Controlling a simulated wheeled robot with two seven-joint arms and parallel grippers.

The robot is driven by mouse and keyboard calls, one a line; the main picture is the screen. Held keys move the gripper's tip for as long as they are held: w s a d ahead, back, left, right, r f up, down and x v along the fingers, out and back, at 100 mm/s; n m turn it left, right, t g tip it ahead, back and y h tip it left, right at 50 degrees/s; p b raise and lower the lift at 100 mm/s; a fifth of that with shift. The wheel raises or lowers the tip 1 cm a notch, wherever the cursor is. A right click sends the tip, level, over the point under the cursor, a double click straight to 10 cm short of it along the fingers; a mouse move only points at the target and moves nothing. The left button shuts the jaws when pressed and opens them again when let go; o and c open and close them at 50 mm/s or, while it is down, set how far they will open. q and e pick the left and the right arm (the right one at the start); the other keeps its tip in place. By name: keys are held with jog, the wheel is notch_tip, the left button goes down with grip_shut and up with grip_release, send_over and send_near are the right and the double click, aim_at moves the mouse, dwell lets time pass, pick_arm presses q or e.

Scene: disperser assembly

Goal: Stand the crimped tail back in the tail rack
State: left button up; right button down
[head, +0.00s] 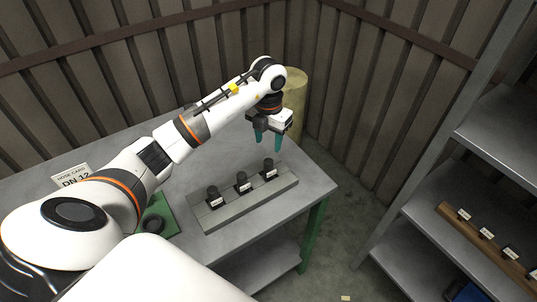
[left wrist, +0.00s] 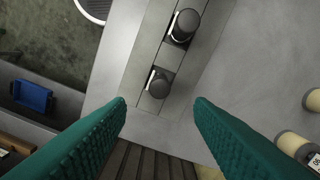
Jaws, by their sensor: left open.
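A long grey rack (head: 240,206) lies on the table near its front edge. Three black tails (head: 242,183) with white labels stand upright in it, spaced along its length. I cannot tell which of them is the crimped one. My left gripper (head: 268,141) is open, with teal fingers pointing down, above the table behind the rack's right end. Nothing shows between the fingers. In the left wrist view the open fingers (left wrist: 160,105) spread on either side of the rack's end, with a black tail (left wrist: 159,84) just beyond the tips. My right gripper is out of view.
A green mat (head: 166,211) with a dark round piece (head: 154,224) lies left of the rack. A hose card (head: 71,177) stands at the table's left. A beige cylinder (head: 297,95) stands behind the gripper. A shelf at right holds a wooden rack (head: 470,238) of labelled pieces.

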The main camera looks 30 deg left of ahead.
pick_arm(q)
notch_tip(320, 180, up, 5)
jog(key=shift+f+b, duration=0.1)
jog(key=shift+b, duration=0.2)
dwell(0.4)
